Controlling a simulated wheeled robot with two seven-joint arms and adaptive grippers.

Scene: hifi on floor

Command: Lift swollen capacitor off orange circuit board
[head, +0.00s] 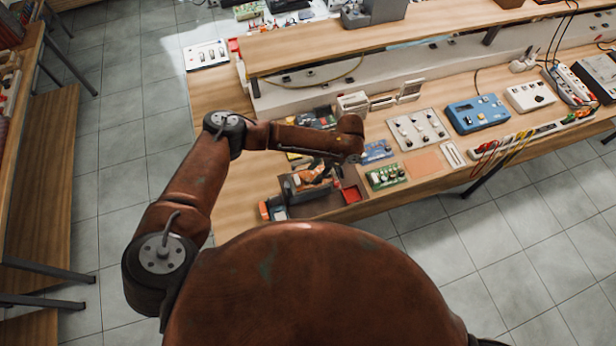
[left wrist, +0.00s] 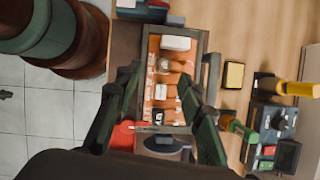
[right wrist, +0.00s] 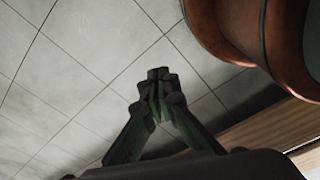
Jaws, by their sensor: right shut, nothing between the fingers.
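The orange circuit board (left wrist: 153,84) sits in a dark holder frame in the left wrist view, with a white block, orange parts and small round parts on it. A small round part with a pale middle (left wrist: 163,65) may be a capacitor; I cannot tell whether it is swollen. My left gripper (left wrist: 160,82) is open above the board, one finger on each side, with nothing visibly held. In the head view the board (head: 309,174) shows partly under my left arm. My right gripper (right wrist: 159,86) is shut and empty over the tiled floor.
A raised shelf (head: 400,32) stands behind.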

